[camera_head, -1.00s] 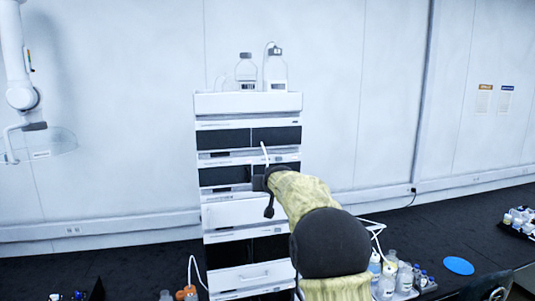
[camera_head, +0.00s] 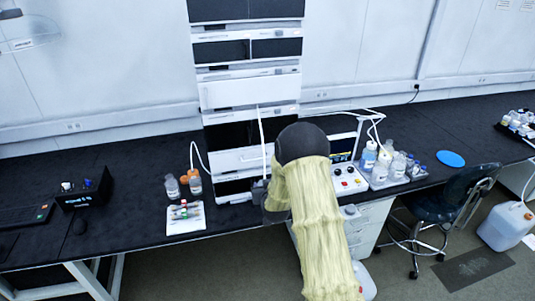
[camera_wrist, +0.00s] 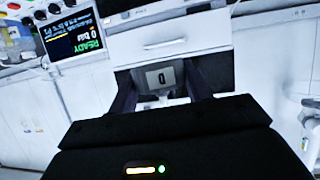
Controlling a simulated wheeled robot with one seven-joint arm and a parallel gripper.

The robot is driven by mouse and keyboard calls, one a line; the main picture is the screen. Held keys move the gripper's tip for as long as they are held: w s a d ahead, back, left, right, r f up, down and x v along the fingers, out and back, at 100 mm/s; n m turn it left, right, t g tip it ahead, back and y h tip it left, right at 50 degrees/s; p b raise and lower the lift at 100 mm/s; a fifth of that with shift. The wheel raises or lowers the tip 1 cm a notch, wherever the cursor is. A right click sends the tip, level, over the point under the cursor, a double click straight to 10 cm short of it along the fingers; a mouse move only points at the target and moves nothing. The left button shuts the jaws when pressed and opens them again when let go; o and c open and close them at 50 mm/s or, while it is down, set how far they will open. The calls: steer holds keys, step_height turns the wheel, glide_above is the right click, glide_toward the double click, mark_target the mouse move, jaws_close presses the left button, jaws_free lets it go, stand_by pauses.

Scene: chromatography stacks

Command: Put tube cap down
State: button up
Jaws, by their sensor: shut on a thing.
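My gripper (camera_head: 258,190) is low in front of the chromatography stack, at about bench height. A thin white tube (camera_head: 261,140) rises from it. The tube cap itself is mostly hidden by my gripper and arm in the head view. In the wrist view, my dark fingers (camera_wrist: 165,90) close around a small pale piece (camera_wrist: 172,98), which I take for the cap; its shape is unclear. On the bench to the left stand two small bottles, one with an orange top (camera_head: 195,183) and a clear one (camera_head: 172,188).
A white tray (camera_head: 186,226) with small coloured items lies at the bench's front edge. The stack (camera_head: 250,95) stands behind my gripper. A control box (camera_head: 346,182) and a bottle tray (camera_head: 398,182) are to the right. Black bench (camera_head: 130,200) is bare left of the tray.

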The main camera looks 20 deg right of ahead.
steer(key=s+a+f+y+b, duration=0.1)
steer(key=s+a+f+b, duration=0.2)
steer(key=s+f, duration=1)
steer(key=s+a, duration=0.1)
steer(key=s, duration=0.2)
steer(key=shift+n, duration=0.4)
